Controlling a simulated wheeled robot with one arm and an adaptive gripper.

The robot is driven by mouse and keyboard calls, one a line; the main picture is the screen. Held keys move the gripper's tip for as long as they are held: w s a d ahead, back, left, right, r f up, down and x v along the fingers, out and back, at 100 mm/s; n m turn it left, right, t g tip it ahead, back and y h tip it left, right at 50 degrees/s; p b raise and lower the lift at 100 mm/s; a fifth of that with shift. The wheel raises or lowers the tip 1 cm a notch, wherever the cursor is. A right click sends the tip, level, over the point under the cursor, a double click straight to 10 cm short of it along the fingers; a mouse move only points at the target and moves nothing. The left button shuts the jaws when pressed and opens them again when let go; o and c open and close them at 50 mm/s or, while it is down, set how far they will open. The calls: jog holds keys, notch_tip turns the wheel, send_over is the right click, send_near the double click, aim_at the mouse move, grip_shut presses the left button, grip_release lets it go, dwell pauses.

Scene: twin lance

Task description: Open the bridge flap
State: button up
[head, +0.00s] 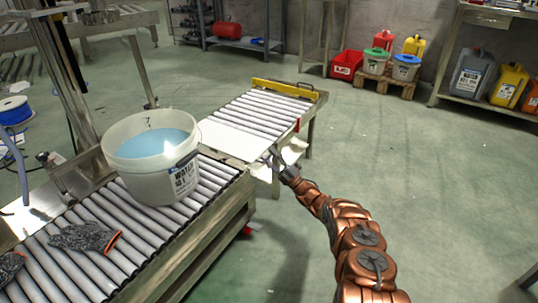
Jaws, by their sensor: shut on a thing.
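The bridge flap, a flat white panel (238,138), lies roughly level between the near roller conveyor (100,235) and the far roller section (270,108). My gripper (272,158) is at the flap's near right corner, at the end of my copper-coloured arm coming from the lower right. It appears shut on the flap's edge; the fingertips are small and the exact contact is hard to make out. A crumpled white piece (293,150) shows below the flap beside my gripper.
A white bucket of blue liquid (150,160) stands on the near conveyor, close to the flap. Grey gloves (85,237) lie on the rollers. A yellow bar (284,88) crosses the far section's end. The green floor at right is clear.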

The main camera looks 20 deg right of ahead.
jog(key=v, duration=1)
jog(key=shift+d, duration=0.3)
jog(key=shift+s+f, duration=0.1)
jog(key=shift+s, duration=0.05)
jog(key=shift+c, duration=0.2)
